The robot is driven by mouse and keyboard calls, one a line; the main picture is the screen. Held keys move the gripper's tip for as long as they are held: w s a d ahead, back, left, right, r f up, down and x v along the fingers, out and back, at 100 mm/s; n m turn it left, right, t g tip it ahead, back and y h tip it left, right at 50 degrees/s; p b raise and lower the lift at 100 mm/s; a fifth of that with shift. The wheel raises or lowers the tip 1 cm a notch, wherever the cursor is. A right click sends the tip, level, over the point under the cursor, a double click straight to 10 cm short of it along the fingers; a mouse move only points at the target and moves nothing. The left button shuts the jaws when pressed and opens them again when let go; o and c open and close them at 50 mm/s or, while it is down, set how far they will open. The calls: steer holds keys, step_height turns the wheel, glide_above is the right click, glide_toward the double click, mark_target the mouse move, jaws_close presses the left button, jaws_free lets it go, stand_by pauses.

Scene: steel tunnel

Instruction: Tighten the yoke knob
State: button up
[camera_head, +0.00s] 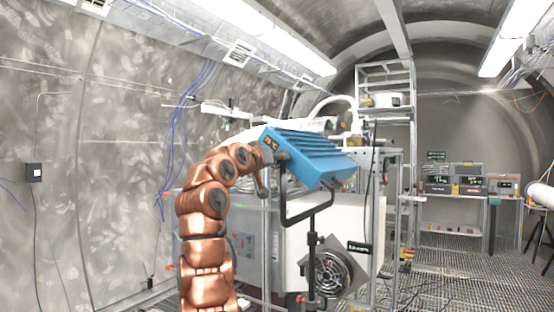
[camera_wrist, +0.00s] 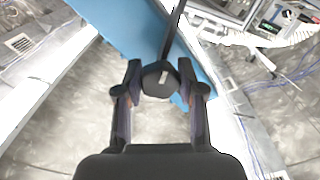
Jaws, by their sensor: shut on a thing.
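The blue lamp housing (camera_head: 310,150) has a ribbed body and sits tilted in a black yoke (camera_head: 312,212) on a dark stand. In the wrist view, the black, many-sided yoke knob (camera_wrist: 158,82) sits between the two fingers of my gripper (camera_wrist: 160,80), with a pale mark on its face. The fingers are shut on its left and right sides. The yoke arm (camera_wrist: 173,38) runs up from the knob, with the blue housing (camera_wrist: 118,28) behind it. In the head view, my gripper (camera_head: 272,153) is at the left end of the housing, and the knob cannot be made out there.
A white cabinet (camera_head: 345,225) and metal racks stand close behind the lamp. Benches with instruments (camera_head: 455,182) are at the far right. The grated floor (camera_head: 450,285) at the right front is clear.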

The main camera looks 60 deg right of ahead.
steer(key=o, duration=1.2)
steer(key=shift+c, duration=0.2)
steer(key=shift+a, duration=0.1)
steer(key=a, duration=1.1)
steer(key=shift+s+a, duration=0.2)
steer(key=shift+a, duration=0.15)
